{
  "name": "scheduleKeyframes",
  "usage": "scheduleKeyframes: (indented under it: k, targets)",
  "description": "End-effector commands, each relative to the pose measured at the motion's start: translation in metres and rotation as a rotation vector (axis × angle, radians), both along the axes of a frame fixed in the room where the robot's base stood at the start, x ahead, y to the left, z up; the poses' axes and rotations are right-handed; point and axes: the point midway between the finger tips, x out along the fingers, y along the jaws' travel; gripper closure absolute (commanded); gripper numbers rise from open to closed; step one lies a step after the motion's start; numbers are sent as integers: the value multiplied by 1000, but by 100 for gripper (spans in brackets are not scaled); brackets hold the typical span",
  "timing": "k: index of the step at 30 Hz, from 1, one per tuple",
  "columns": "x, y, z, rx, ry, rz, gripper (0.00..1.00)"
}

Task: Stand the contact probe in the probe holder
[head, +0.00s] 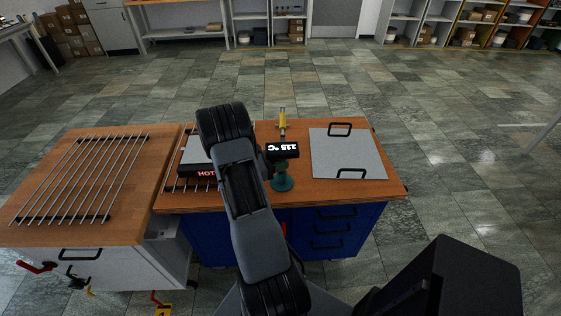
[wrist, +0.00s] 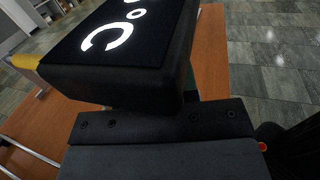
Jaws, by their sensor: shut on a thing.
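The contact probe (head: 283,150) shows as a black box with a lit display reading about 115 °C, upside down in the head view. Its display face (wrist: 120,35) fills the upper wrist view. My gripper (wrist: 187,98) is shut on the probe just below the display box; in the head view my arm partly hides it. A green stand with a round base (head: 283,183), seemingly the probe holder, is directly below the display on the wooden top. Whether the probe is seated in it or just above it, I cannot tell; the probe's lower end is hidden.
A grey plate with two black handles (head: 347,155) lies on the right. A wire rack (head: 80,178) covers the left bench.

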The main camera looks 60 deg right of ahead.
Motion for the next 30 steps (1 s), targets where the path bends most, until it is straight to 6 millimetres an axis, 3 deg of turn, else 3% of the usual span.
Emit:
scheduleKeyframes:
  k: [15,16,24,30]
  targets:
    - [0,0,-14,-1,-1,0,99]
    - [0,0,-12,-1,-1,0,69]
    - [0,0,-12,0,0,0,43]
    - [0,0,-13,0,0,0,42]
